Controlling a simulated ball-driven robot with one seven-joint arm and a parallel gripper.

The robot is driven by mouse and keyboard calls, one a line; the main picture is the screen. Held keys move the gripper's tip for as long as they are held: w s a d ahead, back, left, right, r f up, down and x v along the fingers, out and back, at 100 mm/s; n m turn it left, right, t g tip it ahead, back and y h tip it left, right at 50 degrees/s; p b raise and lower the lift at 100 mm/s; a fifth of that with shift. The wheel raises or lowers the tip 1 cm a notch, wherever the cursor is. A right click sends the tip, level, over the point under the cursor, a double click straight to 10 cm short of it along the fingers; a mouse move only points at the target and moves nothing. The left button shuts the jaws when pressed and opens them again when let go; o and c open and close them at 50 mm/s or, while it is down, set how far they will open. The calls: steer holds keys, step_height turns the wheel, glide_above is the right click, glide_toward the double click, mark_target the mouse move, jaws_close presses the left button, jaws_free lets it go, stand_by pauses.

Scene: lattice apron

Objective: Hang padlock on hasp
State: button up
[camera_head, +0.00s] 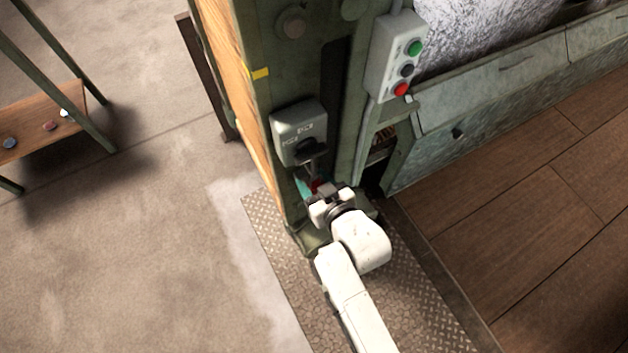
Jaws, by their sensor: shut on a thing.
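My gripper (319,190) is in front of the green machine column, just below a grey switch box. A dark metal piece (311,167), perhaps the hasp, sticks out under the box right above the red thing. I cannot tell whether the two touch or are hooked together.
The grey switch box (298,131) is on the column. A button box (396,58) with green, dark and red buttons hangs to its upper right. A small teal patch (302,186) shows left of the gripper. A wooden shelf (45,125) stands far left; floor between is clear.

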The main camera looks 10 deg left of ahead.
steer(key=shift+w+a, duration=0.4)
steer(key=shift+w, duration=0.2)
stand_by(0.6)
steer(key=shift+w+a+b, duration=0.2)
steer(key=shift+w+b, duration=0.1)
steer(key=shift+b, duration=0.1)
steer(key=shift+w+a, duration=0.2)
steer(key=shift+w, duration=0.1)
steer(key=shift+w+a, duration=0.2)
steer(key=shift+w, duration=0.05)
steer(key=shift+w+a+f+b, duration=0.15)
steer(key=shift+w+f+b, duration=0.1)
steer(key=shift+f+b, duration=0.3)
stand_by(0.7)
steer(key=shift+r, duration=0.1)
stand_by(0.4)
steer(key=o, duration=1.2)
